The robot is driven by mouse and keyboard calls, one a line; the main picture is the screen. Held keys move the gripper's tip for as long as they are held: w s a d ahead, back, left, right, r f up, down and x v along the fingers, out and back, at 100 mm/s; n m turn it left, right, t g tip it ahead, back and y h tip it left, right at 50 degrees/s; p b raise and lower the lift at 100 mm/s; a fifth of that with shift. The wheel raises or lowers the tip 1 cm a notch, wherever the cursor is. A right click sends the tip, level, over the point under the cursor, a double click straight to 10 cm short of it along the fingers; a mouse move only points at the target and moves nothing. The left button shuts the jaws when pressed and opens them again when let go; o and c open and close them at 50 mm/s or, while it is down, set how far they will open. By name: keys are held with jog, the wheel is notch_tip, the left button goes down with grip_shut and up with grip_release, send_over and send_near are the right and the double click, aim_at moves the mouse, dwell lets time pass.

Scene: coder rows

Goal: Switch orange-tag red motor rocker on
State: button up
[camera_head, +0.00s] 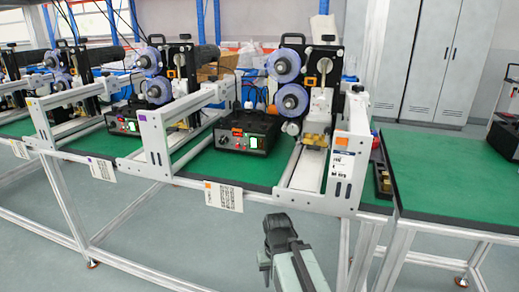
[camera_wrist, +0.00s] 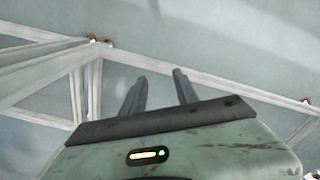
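The orange-tag machine is the rightmost one, with an orange tag (camera_head: 208,184) beside a QR plate (camera_head: 224,195) on the front rail of its green-topped bench. In the head view my arm is in front of the bench, below and right of the box.
A purple-tag machine with a similar box (camera_head: 124,123) stands to the left. A separate green bench (camera_head: 445,180) is at right. The floor in front is clear.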

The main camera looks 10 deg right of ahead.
jog(key=shift+a, duration=0.3)
jog(key=shift+a, duration=0.1)
